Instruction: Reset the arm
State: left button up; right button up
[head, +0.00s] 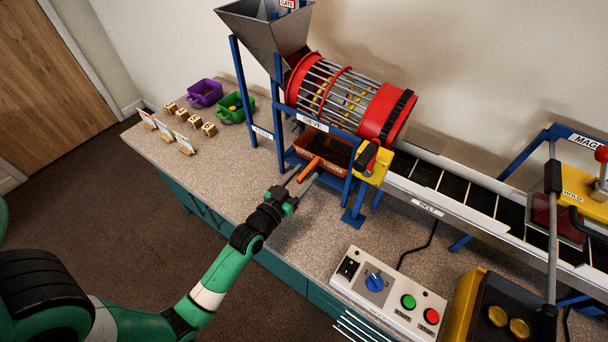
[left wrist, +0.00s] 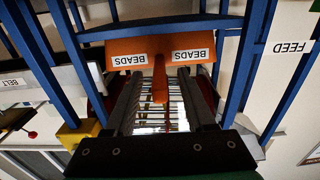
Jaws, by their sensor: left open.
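My left gripper (head: 304,176) is open in front of the sieve stand, with its fingers pointing at the orange beads tray (head: 333,146) under the drum. In the left wrist view, the tray's orange handle (left wrist: 160,82) lies between the two spread fingers of the gripper (left wrist: 160,74), with space on both sides. The handle also shows near the fingertips in the head view (head: 309,170). The tray's front (left wrist: 128,55) carries two BEADS labels. My right gripper is not in view.
The red sieve drum (head: 385,112) and grey hopper (head: 268,32) stand on blue legs. The belt (head: 440,183) runs right. A control box (head: 385,293) sits at the front. Purple (head: 204,92) and green (head: 235,107) bins stand at left.

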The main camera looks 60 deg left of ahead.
pick_arm(q)
jog(key=shift+w+a, duration=0.15)
jog(key=shift+w, duration=0.1)
jog(key=shift+c, duration=0.3)
grip_shut()
jog(key=shift+r, duration=0.2)
jog(key=shift+r+p, duration=0.45)
jog(key=shift+p, duration=0.2)
jog(key=shift+s, duration=0.1)
